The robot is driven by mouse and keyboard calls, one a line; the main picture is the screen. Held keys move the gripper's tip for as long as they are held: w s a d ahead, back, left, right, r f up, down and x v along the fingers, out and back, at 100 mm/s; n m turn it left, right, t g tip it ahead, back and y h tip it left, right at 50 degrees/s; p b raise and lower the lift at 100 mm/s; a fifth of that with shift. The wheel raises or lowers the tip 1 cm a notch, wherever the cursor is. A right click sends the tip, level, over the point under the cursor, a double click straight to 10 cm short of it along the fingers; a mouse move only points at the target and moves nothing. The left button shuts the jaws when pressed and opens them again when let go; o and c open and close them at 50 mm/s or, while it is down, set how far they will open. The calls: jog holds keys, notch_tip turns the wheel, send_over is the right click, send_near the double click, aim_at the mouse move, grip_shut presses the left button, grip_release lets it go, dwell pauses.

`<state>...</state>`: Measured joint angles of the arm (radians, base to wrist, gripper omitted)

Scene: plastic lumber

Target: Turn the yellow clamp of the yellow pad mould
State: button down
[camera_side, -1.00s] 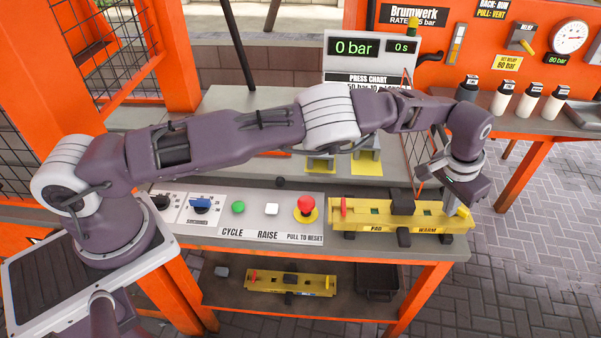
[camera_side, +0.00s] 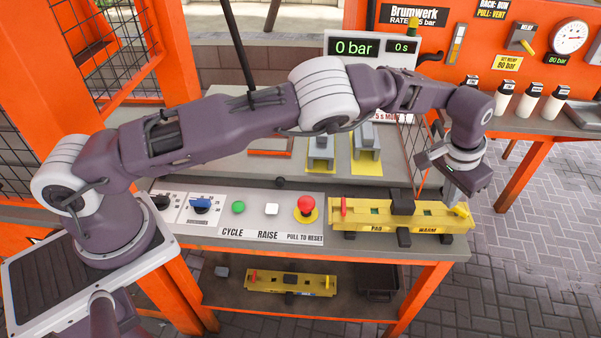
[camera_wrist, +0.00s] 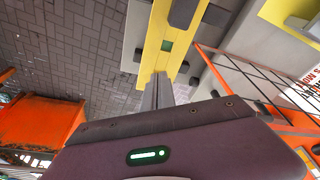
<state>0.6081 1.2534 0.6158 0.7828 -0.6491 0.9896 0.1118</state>
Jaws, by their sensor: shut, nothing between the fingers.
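The yellow pad mould (camera_side: 385,222) lies on the grey bench at the right, with PAD and WARM on its front. Its red clamp (camera_side: 343,207) stands upright at the left end. The yellow clamp (camera_side: 461,209) is at the right end and looks slanted. My gripper (camera_side: 449,196) is shut and empty, its tips just above and left of the yellow clamp; I cannot tell whether they touch it. In the wrist view the shut fingers (camera_wrist: 158,92) point at the near end of the mould (camera_wrist: 160,50); the yellow clamp cannot be made out there.
A control panel with a red stop button (camera_side: 306,204) sits left of the mould. Another yellow mould (camera_side: 290,282) lies on the lower shelf beside a dark tray (camera_side: 378,280). The press with yellow-marked blocks (camera_side: 366,150) stands behind. Open floor lies to the right.

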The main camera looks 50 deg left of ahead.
aim_at(452, 218)
notch_tip(452, 218, up, 4)
jog(key=shift+f, duration=0.25)
jog(key=shift+s+d, duration=0.2)
jog(key=shift+d, duration=0.2)
jog(key=shift+s+d+f, duration=0.1)
jog(key=shift+d+f, duration=0.2)
jog(key=shift+f, duration=0.7)
jog(key=shift+s+d+f, duration=0.1)
jog(key=shift+d+f, duration=0.2)
jog(key=shift+f, duration=0.75)
jog(key=shift+s+d+f, duration=0.1)
jog(key=shift+d+f, duration=0.2)
jog(key=shift+f, duration=0.7)
jog(key=shift+w+a, duration=0.1)
jog(key=shift+w, duration=0.5)
jog(key=shift+a, duration=0.35)
